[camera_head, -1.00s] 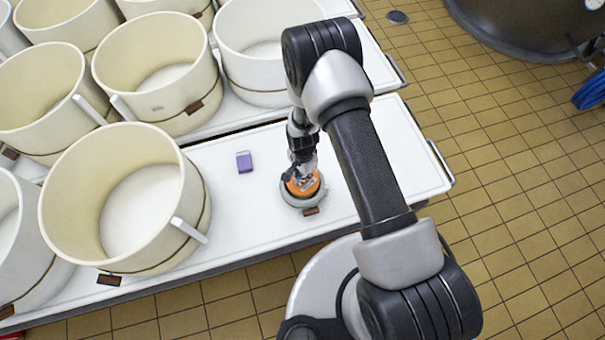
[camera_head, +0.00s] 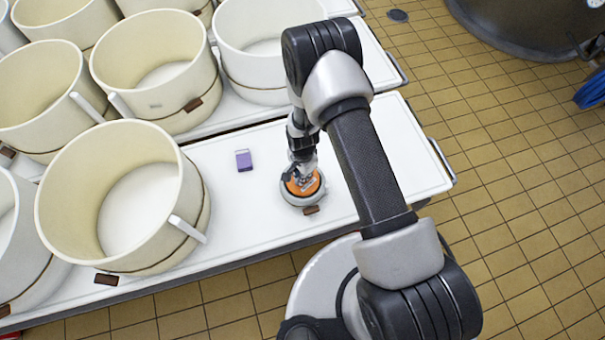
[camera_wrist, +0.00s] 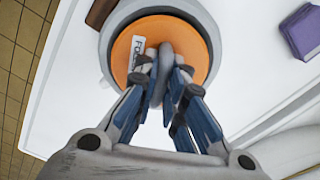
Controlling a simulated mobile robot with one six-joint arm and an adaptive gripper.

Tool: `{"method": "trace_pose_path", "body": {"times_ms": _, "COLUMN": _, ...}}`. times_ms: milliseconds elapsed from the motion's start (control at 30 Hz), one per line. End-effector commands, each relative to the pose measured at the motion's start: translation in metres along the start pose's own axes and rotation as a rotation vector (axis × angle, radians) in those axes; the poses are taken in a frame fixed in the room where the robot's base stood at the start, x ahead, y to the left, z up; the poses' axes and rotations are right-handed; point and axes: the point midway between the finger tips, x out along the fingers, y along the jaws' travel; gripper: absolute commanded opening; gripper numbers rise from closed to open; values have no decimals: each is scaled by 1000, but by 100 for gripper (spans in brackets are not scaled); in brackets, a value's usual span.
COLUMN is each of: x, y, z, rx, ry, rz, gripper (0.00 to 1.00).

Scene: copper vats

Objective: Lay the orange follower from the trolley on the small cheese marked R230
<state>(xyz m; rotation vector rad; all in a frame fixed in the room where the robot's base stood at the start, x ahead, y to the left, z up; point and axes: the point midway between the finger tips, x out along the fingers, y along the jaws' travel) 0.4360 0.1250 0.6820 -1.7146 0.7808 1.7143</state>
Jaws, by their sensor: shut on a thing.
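The orange follower (camera_head: 311,186) is a round disc with a pale label and a grey handle. It also shows in the wrist view (camera_wrist: 119,56). It lies within or on the small round grey-white cheese mould (camera_head: 303,202), whose rim (camera_wrist: 112,26) surrounds the disc in the wrist view. I cannot tell whether the disc rests on something. A brown tag (camera_head: 311,210) sits at the mould's front; its lettering is unreadable. My gripper (camera_wrist: 165,80) is shut on the follower's handle from above.
A purple block (camera_head: 244,160) lies on the white table (camera_head: 235,215) to the left. Large cream vats with handles stand further left, the nearest (camera_head: 125,215) beside the clear area. Another white table with more vats is behind. The tabletop right of the mould is clear.

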Motion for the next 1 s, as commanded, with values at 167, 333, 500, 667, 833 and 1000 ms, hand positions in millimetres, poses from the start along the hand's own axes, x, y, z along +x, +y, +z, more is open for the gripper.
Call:
{"method": "trace_pose_path", "body": {"times_ms": 167, "x": 0, "y": 0, "z": 0, "rx": 0, "ry": 0, "rz": 0, "gripper": 0}}
{"method": "trace_pose_path", "body": {"times_ms": 333, "x": 0, "y": 0, "z": 0, "rx": 0, "ry": 0, "rz": 0, "gripper": 19}}
{"method": "trace_pose_path", "body": {"times_ms": 500, "x": 0, "y": 0, "z": 0, "rx": 0, "ry": 0, "rz": 0, "gripper": 30}}
{"method": "trace_pose_path", "body": {"times_ms": 667, "x": 0, "y": 0, "z": 0, "rx": 0, "ry": 0, "rz": 0, "gripper": 34}}
{"method": "trace_pose_path", "body": {"times_ms": 833, "x": 0, "y": 0, "z": 0, "rx": 0, "ry": 0, "rz": 0, "gripper": 34}}
{"method": "trace_pose_path", "body": {"times_ms": 1000, "x": -6, "y": 0, "z": 0, "rx": 0, "ry": 0, "rz": 0, "gripper": 34}}
